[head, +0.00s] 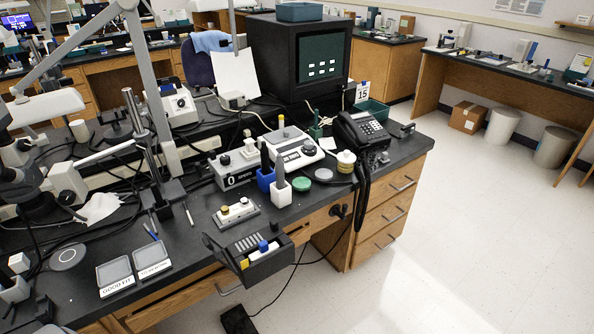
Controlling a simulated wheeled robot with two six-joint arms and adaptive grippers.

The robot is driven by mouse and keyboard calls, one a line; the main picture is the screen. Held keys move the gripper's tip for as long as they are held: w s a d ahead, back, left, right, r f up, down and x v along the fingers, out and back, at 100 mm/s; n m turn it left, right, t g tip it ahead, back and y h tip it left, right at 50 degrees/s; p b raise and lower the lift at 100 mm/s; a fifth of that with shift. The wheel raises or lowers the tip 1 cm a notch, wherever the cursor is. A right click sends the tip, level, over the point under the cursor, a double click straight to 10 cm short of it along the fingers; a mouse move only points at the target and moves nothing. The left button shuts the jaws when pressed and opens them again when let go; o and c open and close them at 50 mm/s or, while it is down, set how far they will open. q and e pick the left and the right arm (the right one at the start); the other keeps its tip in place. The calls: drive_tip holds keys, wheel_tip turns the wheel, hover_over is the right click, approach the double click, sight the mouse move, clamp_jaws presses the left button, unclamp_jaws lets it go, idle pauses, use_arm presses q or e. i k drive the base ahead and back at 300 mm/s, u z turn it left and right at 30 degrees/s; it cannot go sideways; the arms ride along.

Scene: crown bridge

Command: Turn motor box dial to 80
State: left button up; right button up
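A grey box (235,168) with a large "0" on its front stands on the black bench, left of centre. Another white box (180,106) with a round dial face stands farther back left. No label tells which is the motor box, and dial markings are too small to read. Neither of my grippers can be made out in the head view.
A blue holder (266,181) and white holder (281,194) with black-handled tools stand before the units. A black telephone (362,131) is to the right. An open dark tray (268,262) juts past the bench front. Lamp arms and cables crowd the left.

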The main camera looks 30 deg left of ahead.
sight(225, 160)
drive_tip(key=z, duration=0.8)
drive_tip(key=i, duration=1.2)
drive_tip(key=u, duration=1.3)
drive_tip(key=i, duration=0.7)
drive_tip(key=u, duration=0.85)
